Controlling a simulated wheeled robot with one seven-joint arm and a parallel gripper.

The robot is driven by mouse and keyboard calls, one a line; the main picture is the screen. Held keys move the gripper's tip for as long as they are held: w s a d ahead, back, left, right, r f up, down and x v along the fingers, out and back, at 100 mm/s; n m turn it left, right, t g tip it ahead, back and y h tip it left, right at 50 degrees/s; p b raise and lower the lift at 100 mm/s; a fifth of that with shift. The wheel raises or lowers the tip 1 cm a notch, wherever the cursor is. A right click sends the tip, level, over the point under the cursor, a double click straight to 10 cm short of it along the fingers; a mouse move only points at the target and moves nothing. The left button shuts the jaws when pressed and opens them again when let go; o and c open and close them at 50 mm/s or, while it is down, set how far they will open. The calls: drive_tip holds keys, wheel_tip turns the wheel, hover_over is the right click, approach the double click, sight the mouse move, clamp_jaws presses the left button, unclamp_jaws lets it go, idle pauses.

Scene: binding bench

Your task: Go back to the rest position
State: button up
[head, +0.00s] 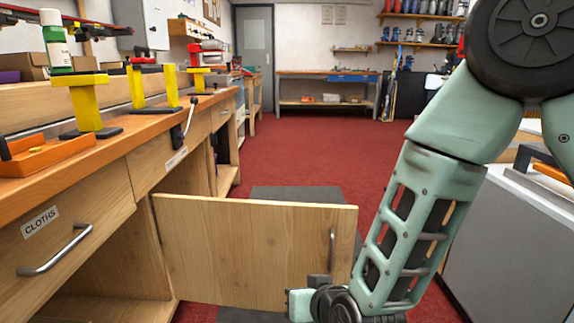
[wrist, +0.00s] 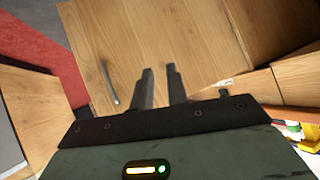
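My gripper (head: 318,282) is low in the head view, by the lower right part of the open wooden cabinet door (head: 245,250). In the wrist view its two dark fingers (wrist: 160,70) stand a little apart with only wood showing between them. The door's metal handle (head: 332,248) is close above my gripper in the head view. In the wrist view the handle (wrist: 108,85) lies to the left of the fingers, outside them. I cannot tell whether a finger touches the door.
The workbench (head: 150,130) runs along the left, with a drawer labelled CLOTHS (head: 50,235), yellow clamps (head: 85,105) and an orange tray (head: 45,155). A grey-sided bench (head: 510,240) stands close on the right. Red floor (head: 320,155) is clear beyond the door.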

drive_tip(key=s+d+r+n+g+h+p, duration=0.1)
drive_tip(key=s+d+r+n+g, duration=0.2)
drive_tip(key=s, duration=0.5)
drive_tip(key=s+d+r+n+g+h+p, duration=0.1)
drive_tip(key=s+d+r+g+h, duration=0.1)
drive_tip(key=s+d+r+g, duration=0.35)
drive_tip(key=s+d+r+n+g+h+p, duration=0.1)
drive_tip(key=s+d+r+g, duration=0.2)
drive_tip(key=s, duration=0.6)
wheel_tip(320, 180, up, 38)
drive_tip(key=t+p, duration=0.1)
drive_tip(key=p, duration=3.5)
drive_tip(key=shift+p, duration=0.35)
drive_tip(key=shift+w+a+n+t, duration=0.1)
drive_tip(key=shift+a+n+t, duration=0.05)
drive_tip(key=shift+n+t, duration=0.15)
